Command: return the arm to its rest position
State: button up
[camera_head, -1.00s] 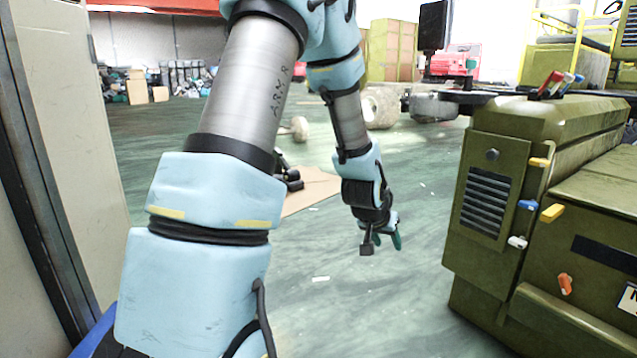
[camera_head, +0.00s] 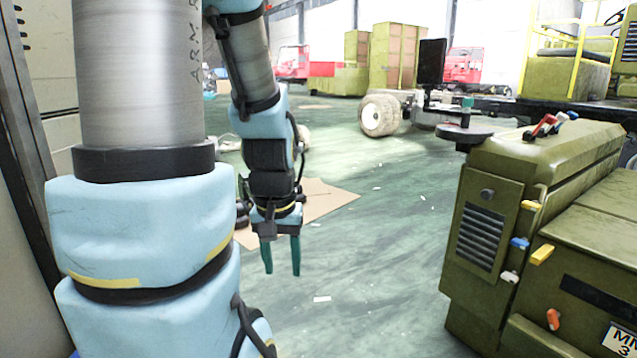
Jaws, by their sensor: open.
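My arm, with light blue covers and grey metal tubes, fills the left of the view. Its lower part stands upright at the far left, and its forearm hangs down beside it. My gripper (camera_head: 281,268) is at the end of the forearm, left of the middle. Its two teal fingers point down, apart from each other, with nothing between them. It is over open green floor and touches nothing that I can see.
A large olive-green machine (camera_head: 590,210) with colored levers stands close on the right. A cardboard sheet (camera_head: 318,203) lies on the floor behind my gripper. A wheel (camera_head: 380,115) and olive crates (camera_head: 397,57) are farther back. A pale cabinet edge borders the left.

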notch_tip(320, 180, up, 29)
jog(key=p, duration=2.6)
jog(key=shift+p, duration=0.3)
jog(key=shift+f, duration=0.1)
